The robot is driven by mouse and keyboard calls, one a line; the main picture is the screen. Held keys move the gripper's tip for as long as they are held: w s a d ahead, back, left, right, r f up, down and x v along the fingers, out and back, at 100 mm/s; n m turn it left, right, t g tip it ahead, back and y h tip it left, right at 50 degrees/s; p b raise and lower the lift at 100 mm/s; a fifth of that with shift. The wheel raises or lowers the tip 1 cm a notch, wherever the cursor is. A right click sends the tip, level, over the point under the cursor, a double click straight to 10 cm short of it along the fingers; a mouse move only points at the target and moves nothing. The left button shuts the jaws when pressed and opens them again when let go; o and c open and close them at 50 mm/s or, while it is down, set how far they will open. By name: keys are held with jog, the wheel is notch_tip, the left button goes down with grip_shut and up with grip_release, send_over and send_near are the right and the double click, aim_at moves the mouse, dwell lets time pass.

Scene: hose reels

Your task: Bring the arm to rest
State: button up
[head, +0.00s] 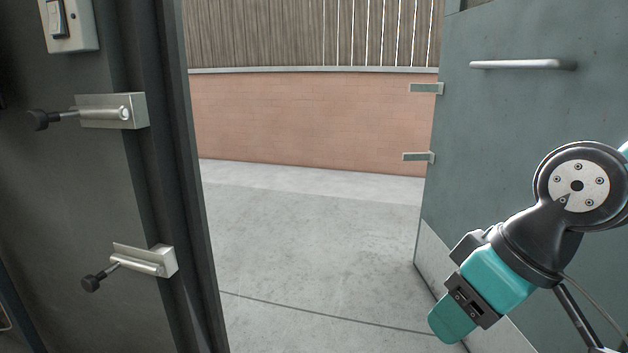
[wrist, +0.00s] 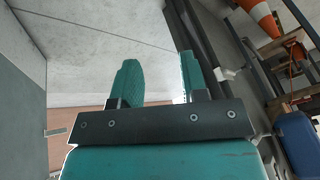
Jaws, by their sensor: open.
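My gripper (head: 452,322) is at the lower right in the head view, pointing down and to the left, in front of the grey-green door leaf. In the wrist view my gripper (wrist: 159,80) shows two teal fingers standing apart with nothing between them. It is open and empty. My black and teal arm enters from the right edge of the head view. No object is touching the fingers.
An open door (head: 540,110) with a bar handle (head: 522,65) stands at right. Two bolts (head: 112,110) (head: 145,261) jut from the left panel. Pale floor (head: 310,240) in the doorway is clear. The wrist view shows an orange cone (wrist: 264,18) and a blue box (wrist: 297,142).

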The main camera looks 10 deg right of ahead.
jog(key=s+a+n+g, duration=0.2)
jog(key=s+a, duration=0.2)
jog(key=s, duration=0.1)
notch_tip(320, 180, up, 36)
jog(key=p, duration=3.5)
jog(key=shift+s+a+f+g+p, duration=0.2)
jog(key=shift+s+g+p, duration=0.1)
jog(key=shift+p, duration=0.1)
jog(key=shift+d, duration=0.15)
